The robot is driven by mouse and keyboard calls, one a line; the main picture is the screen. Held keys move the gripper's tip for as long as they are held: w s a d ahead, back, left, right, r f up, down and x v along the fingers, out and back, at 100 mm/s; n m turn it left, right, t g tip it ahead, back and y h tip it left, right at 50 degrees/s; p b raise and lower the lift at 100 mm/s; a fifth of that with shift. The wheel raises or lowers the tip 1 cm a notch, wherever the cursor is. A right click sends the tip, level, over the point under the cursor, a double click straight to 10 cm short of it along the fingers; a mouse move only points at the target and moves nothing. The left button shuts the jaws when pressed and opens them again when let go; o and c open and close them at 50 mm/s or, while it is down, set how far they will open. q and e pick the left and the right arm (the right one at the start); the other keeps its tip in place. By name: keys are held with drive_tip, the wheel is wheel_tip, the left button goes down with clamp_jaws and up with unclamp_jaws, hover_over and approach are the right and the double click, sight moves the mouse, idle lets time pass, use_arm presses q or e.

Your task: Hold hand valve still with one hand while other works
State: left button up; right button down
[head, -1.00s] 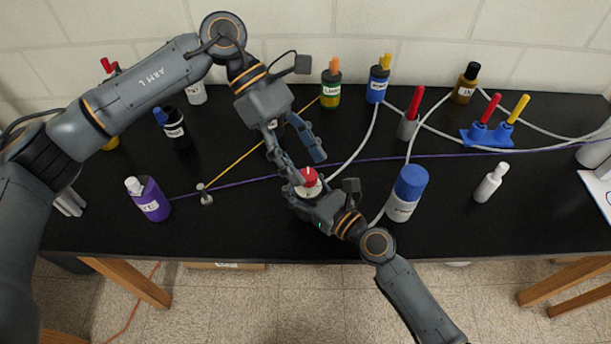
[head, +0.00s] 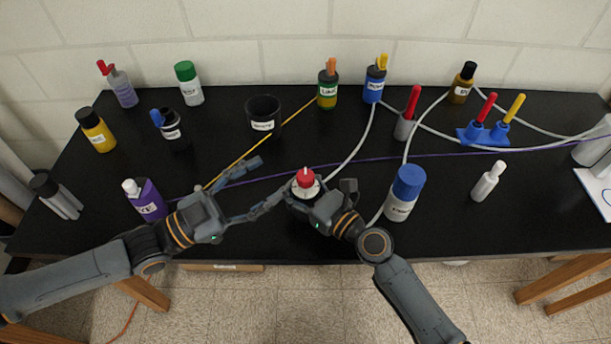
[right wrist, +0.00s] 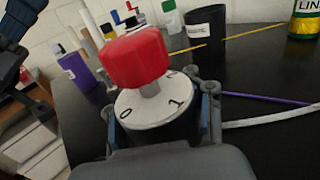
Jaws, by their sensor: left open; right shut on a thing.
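The hand valve (head: 306,180) has a red knob on a white dial marked 0 and 1, and stands near the front middle of the black table. In the right wrist view its red knob (right wrist: 137,58) rises above the white dial. My right gripper (head: 306,192) is shut on the valve's body below the dial, one finger on each side. My left gripper (head: 268,180) is open to the left of the valve, fingers spread and pointing right. Its lower finger ends close to the valve; I cannot tell whether it touches. Nothing is between its fingers.
A purple bottle (head: 150,204) stands left of my left gripper, and a blue-capped bottle (head: 405,190) right of the valve. A black cup (head: 264,115) stands behind. Yellow and purple cords and pale hoses cross the table (head: 330,240).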

sight(298, 183)
use_arm(q)
wheel_tip(298, 183, down, 5)
drive_tip(key=s+a+n+y, duration=0.1)
drive_tip(key=s+n+y, duration=0.1)
drive_tip(key=n, duration=0.3)
drive_tip(key=x, duration=1.1)
drive_tip(key=shift+w+f, duration=0.25)
drive_tip(key=shift+w, duration=0.15)
clamp_jaws()
